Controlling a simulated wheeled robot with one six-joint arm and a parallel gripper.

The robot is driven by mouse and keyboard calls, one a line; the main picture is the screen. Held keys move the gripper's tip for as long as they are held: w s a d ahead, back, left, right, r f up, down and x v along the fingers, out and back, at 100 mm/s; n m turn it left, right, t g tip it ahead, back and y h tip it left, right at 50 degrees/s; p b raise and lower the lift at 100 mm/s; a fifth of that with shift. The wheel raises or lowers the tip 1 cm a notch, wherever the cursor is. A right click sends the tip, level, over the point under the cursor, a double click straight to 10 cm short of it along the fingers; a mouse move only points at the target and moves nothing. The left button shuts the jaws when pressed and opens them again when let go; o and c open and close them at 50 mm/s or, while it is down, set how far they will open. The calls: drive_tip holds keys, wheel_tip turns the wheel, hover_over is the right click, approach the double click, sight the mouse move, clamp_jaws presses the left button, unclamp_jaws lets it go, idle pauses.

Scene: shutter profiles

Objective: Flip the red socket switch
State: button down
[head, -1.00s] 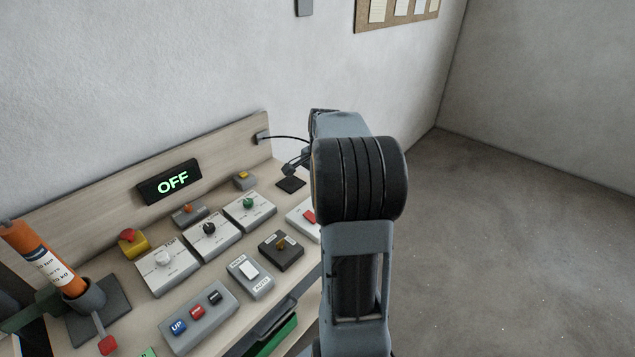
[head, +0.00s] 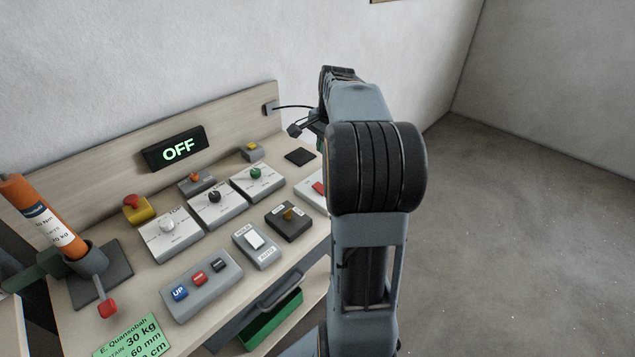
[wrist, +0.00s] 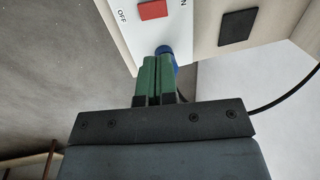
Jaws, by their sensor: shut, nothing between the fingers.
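The red switch (wrist: 152,10) sits on a white socket box (wrist: 190,22) marked OFF and ON in the wrist view, cut by the top edge. In the head view the red switch (head: 319,188) shows at the right end of the bench, and my arm partly covers its box. My gripper (wrist: 157,58) is shut and empty, its green fingers side by side. In the wrist picture its tips lie below the red switch, at a blue round part by the box edge. I cannot tell whether they touch it. My arm hides most of the gripper in the head view.
Other controls crowd the bench: a black-based toggle (head: 288,221), a white rocker (head: 255,240), several knob boxes and an UP button box (head: 201,287). Open floor is on the right.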

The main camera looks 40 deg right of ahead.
sight(317, 186)
drive_tip(key=shift+f, duration=0.15)
drive_tip(key=f, duration=0.4)
drive_tip(key=w+f, duration=0.1)
drive_tip(key=f, duration=0.4)
drive_tip(key=w+f, duration=0.1)
drive_tip(key=f, duration=0.3)
drive_tip(key=shift+w+a+f, duration=0.2)
drive_tip(key=shift+f, duration=0.1)
drive_tip(key=shift+d+p, duration=0.1)
drive_tip(key=shift+p, duration=0.25)
